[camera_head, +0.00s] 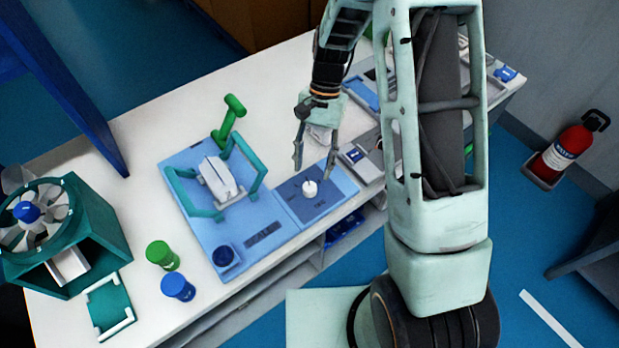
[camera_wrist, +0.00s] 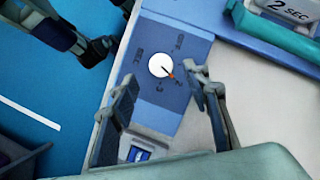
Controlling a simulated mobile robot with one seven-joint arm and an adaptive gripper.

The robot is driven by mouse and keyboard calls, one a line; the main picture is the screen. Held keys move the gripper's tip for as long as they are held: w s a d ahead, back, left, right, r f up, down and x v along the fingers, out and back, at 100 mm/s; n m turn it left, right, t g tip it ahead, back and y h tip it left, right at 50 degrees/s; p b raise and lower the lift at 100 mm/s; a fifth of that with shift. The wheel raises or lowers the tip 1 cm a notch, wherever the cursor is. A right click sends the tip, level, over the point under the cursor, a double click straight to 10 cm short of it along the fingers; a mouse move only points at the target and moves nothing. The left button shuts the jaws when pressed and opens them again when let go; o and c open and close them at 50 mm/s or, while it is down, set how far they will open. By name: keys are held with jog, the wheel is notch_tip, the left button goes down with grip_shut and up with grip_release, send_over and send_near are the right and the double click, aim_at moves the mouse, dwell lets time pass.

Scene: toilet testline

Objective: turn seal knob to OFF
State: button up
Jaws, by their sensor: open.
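The seal knob (camera_head: 310,187) is a round white dial on a dark blue panel (camera_head: 292,196) set in a light blue base. In the wrist view the knob (camera_wrist: 160,65) has a dark pointer line with a red-orange tip, aimed to the lower right near a numeral mark, away from the mark at the upper right that seems to read OFF. A SEAL label (camera_wrist: 138,56) is to its left. My gripper (camera_head: 314,170) is open above the panel, its fingers apart with the knob between and beyond them. In the wrist view the fingertips (camera_wrist: 163,83) do not appear to touch the knob.
A blue fixture with a teal frame (camera_head: 183,184) and white part stands left of the panel, with a green lever (camera_head: 230,118) behind. Green (camera_head: 162,255) and blue (camera_head: 178,287) cylinders and a fan unit (camera_head: 60,235) are further left. Other devices stand close on the right.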

aim_at(310, 186)
jog(key=shift+x, duration=2.75)
jog(key=shift+w, duration=0.1)
jog(key=c, duration=1.2)
